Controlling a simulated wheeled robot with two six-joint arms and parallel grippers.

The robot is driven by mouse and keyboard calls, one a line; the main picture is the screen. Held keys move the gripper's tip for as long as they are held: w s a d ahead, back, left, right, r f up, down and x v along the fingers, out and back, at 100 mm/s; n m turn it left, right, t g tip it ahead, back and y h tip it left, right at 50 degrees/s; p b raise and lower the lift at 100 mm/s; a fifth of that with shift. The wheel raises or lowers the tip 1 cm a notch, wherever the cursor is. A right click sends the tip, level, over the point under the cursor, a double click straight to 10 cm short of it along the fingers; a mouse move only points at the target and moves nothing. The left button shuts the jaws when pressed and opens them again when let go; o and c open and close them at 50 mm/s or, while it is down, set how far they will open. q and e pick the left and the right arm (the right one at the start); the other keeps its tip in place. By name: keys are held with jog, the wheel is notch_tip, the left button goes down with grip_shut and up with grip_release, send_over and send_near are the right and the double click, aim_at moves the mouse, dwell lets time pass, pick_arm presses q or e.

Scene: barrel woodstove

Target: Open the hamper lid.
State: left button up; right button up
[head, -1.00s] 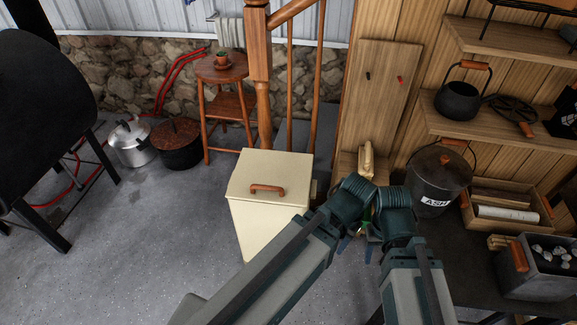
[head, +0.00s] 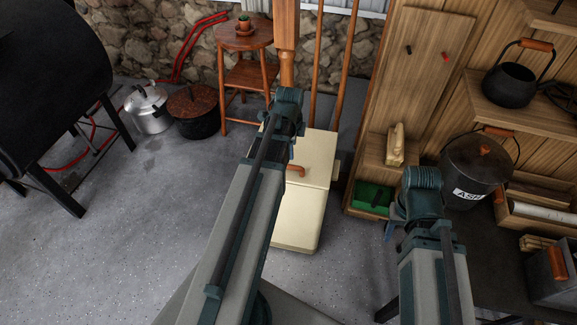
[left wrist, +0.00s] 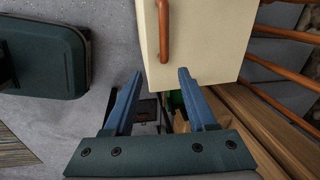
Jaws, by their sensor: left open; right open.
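The cream hamper (head: 298,225) stands on the floor at the middle of the head view. Its lid (head: 318,160) lies shut, with an orange-brown bar handle (head: 296,170) on top. My left arm crosses in front and covers the hamper's left part. In the left wrist view, my left gripper (left wrist: 160,74) is open and empty. Its fingertips are near the lid's edge (left wrist: 215,60), with the handle (left wrist: 163,30) just beyond them; I see no contact. My right gripper (head: 393,222) is mostly hidden behind its wrist, right of the hamper, and open.
A wooden stool (head: 245,75) and stair post stand behind the hamper. A green box (head: 371,198) and shelves with an ash bucket (head: 470,170) are at the right. Pots (head: 193,112) and a black barrel stove (head: 50,60) are at the left. Floor left of the hamper is clear.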

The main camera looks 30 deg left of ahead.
aim_at(289, 165)
pick_arm(q)
jog(key=shift+m, duration=0.3)
jog(key=w+a+f+b, duration=0.1)
jog(key=f+b, duration=0.3)
jog(key=w+a+f+b, duration=0.1)
jog(key=f+b, duration=0.8)
jog(key=shift+w+a+f+b, duration=0.35)
jog(key=shift+w+a+f, duration=0.05)
jog(key=shift+c, duration=0.2)
grip_shut()
jog(key=shift+r, duration=0.1)
dwell(0.9)
